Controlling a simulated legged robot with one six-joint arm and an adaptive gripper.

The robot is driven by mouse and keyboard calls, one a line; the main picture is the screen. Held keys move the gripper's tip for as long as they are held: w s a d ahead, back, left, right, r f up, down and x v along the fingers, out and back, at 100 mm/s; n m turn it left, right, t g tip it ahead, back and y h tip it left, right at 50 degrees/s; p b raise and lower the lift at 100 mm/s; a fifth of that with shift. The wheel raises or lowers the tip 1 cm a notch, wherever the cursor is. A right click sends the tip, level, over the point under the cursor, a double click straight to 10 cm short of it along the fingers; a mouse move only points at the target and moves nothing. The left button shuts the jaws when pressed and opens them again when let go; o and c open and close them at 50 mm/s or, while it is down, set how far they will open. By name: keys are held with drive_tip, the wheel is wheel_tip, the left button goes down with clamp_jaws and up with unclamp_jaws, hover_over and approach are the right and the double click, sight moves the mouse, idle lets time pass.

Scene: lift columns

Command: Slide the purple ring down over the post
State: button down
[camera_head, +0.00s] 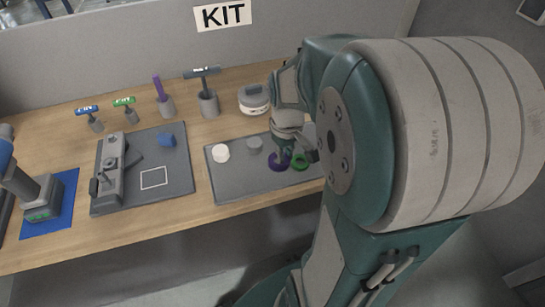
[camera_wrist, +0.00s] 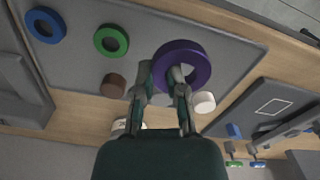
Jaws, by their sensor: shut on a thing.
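The purple ring (camera_head: 275,168) is at the front of a grey tray (camera_head: 235,190). It shows larger in the wrist view (camera_wrist: 203,52). My gripper (camera_head: 284,156) is shut on the ring's wall. In the wrist view, one finger of my gripper (camera_wrist: 162,76) is at the ring's outer side and the other reaches into its hole. I cannot tell whether the ring touches the tray. A purple upright rod (camera_head: 157,83) stands in a grey cylinder at the back of the table. I cannot tell whether this is the post. The ring is well apart from it.
A blue ring (camera_wrist: 45,25) shows in the wrist view. A dark board (camera_head: 120,201) with a clamp-like fixture lies left. Several upright tools and a round canister (camera_head: 254,100) stand behind.

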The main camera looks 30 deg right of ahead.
drive_tip(key=s+d+r, duration=0.1)
drive_tip(key=s+r, duration=0.3)
drive_tip(key=s, duration=0.4)
drive_tip(key=shift+d+r, duration=0.2)
drive_tip(key=shift+d, duration=0.15)
